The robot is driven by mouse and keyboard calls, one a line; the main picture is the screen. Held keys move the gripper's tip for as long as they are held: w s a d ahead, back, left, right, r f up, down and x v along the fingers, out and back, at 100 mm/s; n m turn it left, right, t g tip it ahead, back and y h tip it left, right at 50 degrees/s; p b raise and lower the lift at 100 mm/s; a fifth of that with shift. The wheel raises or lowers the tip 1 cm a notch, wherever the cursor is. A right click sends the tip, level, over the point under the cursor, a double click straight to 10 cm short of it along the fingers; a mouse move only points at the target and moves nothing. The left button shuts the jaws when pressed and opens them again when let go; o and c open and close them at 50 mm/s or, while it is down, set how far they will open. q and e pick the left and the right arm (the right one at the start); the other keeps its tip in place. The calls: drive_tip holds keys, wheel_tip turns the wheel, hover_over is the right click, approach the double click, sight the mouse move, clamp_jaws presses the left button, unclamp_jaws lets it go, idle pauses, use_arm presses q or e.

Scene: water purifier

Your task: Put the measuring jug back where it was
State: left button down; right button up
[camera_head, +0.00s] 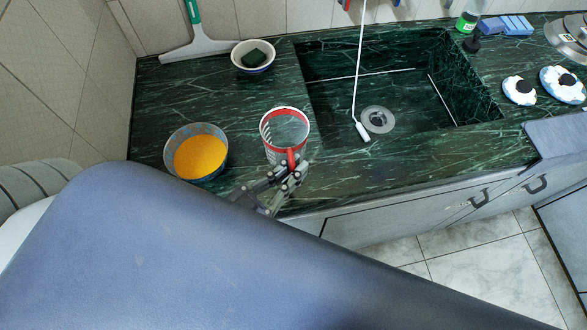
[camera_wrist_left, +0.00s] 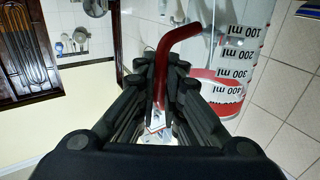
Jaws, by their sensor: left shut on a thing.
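The measuring jug (camera_head: 285,132) is clear with a red rim and red handle. In the head view it is at the front of the green counter, left of the sink, and looks upright. My left gripper (camera_head: 290,172) is shut on its red handle. In the left wrist view the jug (camera_wrist_left: 243,50) shows its printed millilitre marks at the upper right, and the handle passes between the fingers of my left gripper (camera_wrist_left: 168,90). I cannot tell whether the jug's base touches the counter. My right gripper is not in view.
A bowl of orange contents (camera_head: 200,155) stands just left of the jug. A small bowl with a dark sponge (camera_head: 253,56) and a squeegee (camera_head: 198,42) are behind. The sink (camera_head: 390,85) with a thin white spout is to the right. Cabinets (camera_head: 440,205) are below the counter edge.

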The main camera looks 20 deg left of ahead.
use_arm(q)
drive_tip(key=shift+w, duration=0.35)
drive_tip(key=shift+w+a, duration=0.1)
drive_tip(key=shift+w, duration=0.25)
wheel_tip(320, 180, down, 3)
drive_tip(key=shift+w+f, duration=0.1)
drive_tip(key=shift+w, duration=0.05)
drive_tip(key=shift+f, duration=0.35)
drive_tip(key=c, duration=1.7)
unclamp_jaws()
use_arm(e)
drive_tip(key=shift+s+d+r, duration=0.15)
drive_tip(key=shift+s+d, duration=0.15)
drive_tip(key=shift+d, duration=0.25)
